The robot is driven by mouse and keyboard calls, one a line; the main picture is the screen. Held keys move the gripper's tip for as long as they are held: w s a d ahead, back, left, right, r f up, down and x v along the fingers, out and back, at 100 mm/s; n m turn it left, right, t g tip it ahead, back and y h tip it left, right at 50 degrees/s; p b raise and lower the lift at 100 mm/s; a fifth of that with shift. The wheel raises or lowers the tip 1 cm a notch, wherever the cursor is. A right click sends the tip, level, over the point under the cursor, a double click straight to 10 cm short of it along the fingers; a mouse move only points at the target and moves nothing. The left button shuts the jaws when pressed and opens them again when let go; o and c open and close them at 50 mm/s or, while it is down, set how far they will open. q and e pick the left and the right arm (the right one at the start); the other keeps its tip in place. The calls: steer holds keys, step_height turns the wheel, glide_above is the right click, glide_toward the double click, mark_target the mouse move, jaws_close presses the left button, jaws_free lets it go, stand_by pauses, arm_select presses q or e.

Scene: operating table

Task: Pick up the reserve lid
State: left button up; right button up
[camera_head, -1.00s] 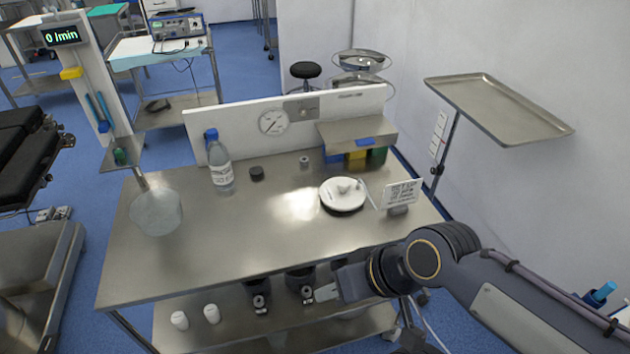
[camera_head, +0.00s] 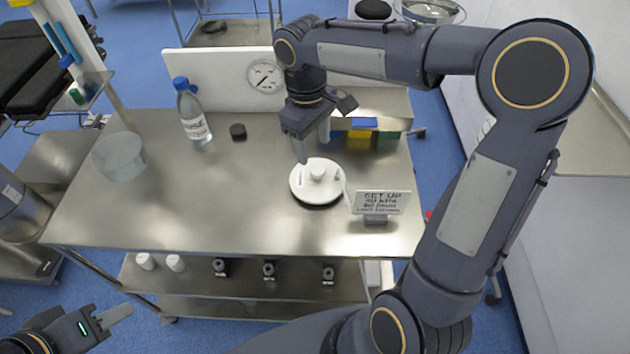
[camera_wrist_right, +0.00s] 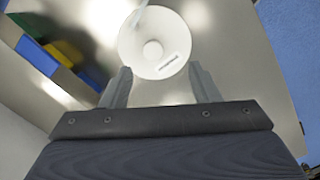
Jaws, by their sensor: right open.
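A white round lid (camera_head: 318,181) with a central knob lies on the steel table, right of its middle. A darker rim shows under its front edge. In the right wrist view the lid (camera_wrist_right: 154,44) carries a small printed label and lies just beyond my fingertips. My right gripper (camera_head: 312,143) is open and empty, pointing down over the back of the lid. It also shows in the right wrist view (camera_wrist_right: 161,82), fingers apart, with no contact visible. My left gripper (camera_head: 108,317) is low at the left, off the table, with its opening unclear.
A sign (camera_head: 381,202) stands right of the lid, and a thin white piece rises beside it. Coloured bins (camera_head: 362,134) are behind. A bottle (camera_head: 193,115), black cap (camera_head: 238,131) and clear bowl (camera_head: 119,156) stand left. The front middle of the table (camera_head: 225,215) is clear.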

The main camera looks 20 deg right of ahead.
mark_target(318, 169)
steer(key=shift+w+d+f, duration=0.25)
steer(key=shift+w+f, duration=0.1)
steer(key=shift+w, duration=0.1)
steer(key=shift+w+f, duration=0.15)
steer(key=shift+f, duration=0.1)
steer(key=f, duration=0.7)
steer(key=shift+s+d+f, duration=0.1)
steer(key=shift+s+d, duration=0.2)
steer(key=shift+s, duration=0.05)
jaws_close()
